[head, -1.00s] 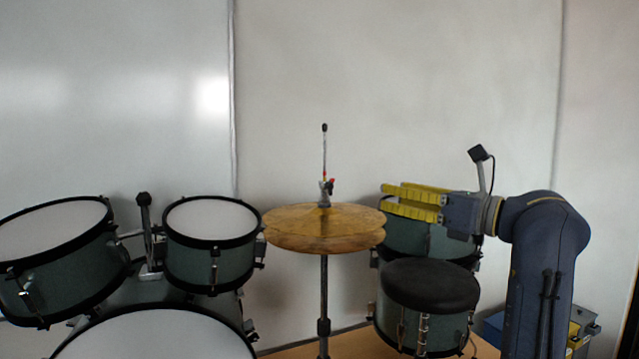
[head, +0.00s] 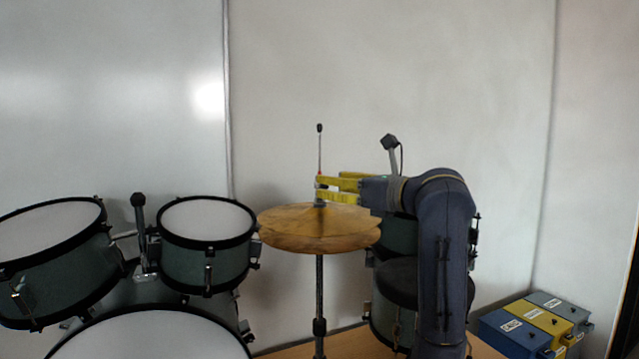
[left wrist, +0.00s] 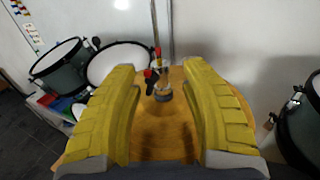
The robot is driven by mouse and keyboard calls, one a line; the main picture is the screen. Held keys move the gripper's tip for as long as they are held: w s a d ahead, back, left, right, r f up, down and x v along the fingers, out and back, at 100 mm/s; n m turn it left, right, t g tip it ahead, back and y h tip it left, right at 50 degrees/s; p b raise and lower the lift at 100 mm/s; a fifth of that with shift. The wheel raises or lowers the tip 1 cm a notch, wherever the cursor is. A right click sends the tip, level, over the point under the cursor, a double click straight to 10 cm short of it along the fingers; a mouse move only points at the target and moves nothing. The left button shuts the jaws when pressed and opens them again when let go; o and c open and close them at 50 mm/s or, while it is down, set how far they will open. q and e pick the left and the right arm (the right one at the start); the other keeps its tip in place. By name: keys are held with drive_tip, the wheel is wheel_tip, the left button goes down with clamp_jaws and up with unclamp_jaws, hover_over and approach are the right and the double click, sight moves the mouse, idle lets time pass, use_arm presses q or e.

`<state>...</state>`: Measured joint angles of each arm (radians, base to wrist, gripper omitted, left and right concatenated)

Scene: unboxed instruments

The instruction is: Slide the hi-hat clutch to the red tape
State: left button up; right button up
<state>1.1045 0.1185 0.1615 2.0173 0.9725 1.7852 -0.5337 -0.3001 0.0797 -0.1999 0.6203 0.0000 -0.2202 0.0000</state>
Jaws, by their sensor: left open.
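The hi-hat clutch (left wrist: 162,80) sits low on the thin rod (head: 320,150), just above the brass cymbals (head: 300,228). It has a red-and-black side piece (left wrist: 149,73). A red band, the tape, shows on the rod just above the clutch in the left wrist view (left wrist: 157,52). My left gripper (head: 320,188), with yellow fingers, is open at clutch height; its arm stands at the right of the head view. In the left wrist view the clutch shows between the spread fingers, slightly ahead of them. The fingers partly hide the clutch in the head view. My right gripper is not in view.
Two toms (head: 205,217) and a bass drum (head: 150,335) stand left of the cymbals. A black-topped drum (head: 388,275) stands close behind my arm. Blue, yellow and grey boxes (head: 508,335) sit at lower right. Space above the cymbals is clear.

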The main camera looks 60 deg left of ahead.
use_arm(q)
drive_tip(key=shift+x, duration=2.35)
clamp_jaws()
